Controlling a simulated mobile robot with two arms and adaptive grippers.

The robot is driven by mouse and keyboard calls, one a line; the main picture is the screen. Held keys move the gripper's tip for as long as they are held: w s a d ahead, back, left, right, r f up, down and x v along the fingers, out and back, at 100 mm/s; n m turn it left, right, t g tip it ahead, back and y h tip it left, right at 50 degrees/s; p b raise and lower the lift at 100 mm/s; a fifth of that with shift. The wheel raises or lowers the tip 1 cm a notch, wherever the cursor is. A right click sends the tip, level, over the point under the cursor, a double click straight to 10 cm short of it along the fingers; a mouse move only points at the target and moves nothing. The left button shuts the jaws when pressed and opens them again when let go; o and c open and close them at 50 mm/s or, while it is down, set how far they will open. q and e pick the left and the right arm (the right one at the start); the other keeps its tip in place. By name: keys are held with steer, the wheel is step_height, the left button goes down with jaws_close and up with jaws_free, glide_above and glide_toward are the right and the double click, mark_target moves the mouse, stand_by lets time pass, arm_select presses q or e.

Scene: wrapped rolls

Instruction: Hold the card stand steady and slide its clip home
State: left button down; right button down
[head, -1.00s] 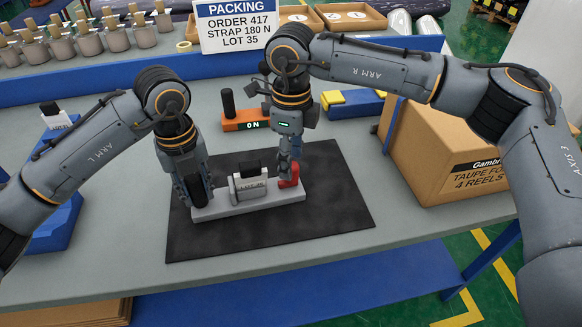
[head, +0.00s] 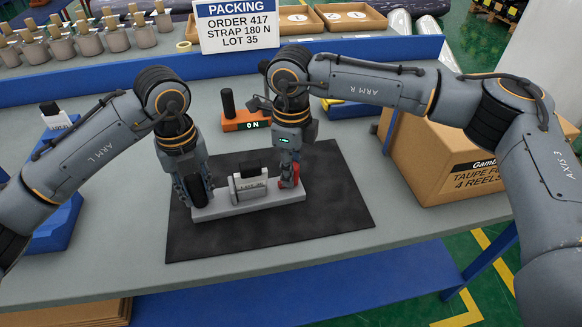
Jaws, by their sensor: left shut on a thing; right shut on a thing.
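The card stand's pale grey base (head: 240,208) lies on the black mat (head: 330,215). A grey block with a black top and a card (head: 250,187) stands on its middle. The red clip (head: 297,184) is at the right end of the base, with a small gap between it and the block. My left gripper (head: 197,203) is shut on the left end of the base. My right gripper (head: 289,182) points down and is shut on the red clip, whose fingers partly hide it.
An orange device (head: 246,122) reading "ON" stands behind the mat. A cardboard box (head: 430,160) is at the right, with a blue and yellow item (head: 352,108) near it. A blue holder (head: 57,228) is at the left. The mat's front and right are clear.

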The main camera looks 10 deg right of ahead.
steer(key=shift+a, duration=1.05)
steer(key=c, duration=1)
jaws_free()
steer(key=shift+d, duration=0.1)
steer(key=shift+r, duration=0.1)
step_height(320, 180, up, 12)
steer(key=shift+f, duration=0.1)
arm_select(q)
steer(key=c, duration=1)
jaws_free()
steer(key=shift+o, duration=0.2)
steer(key=shift+r, duration=0.1)
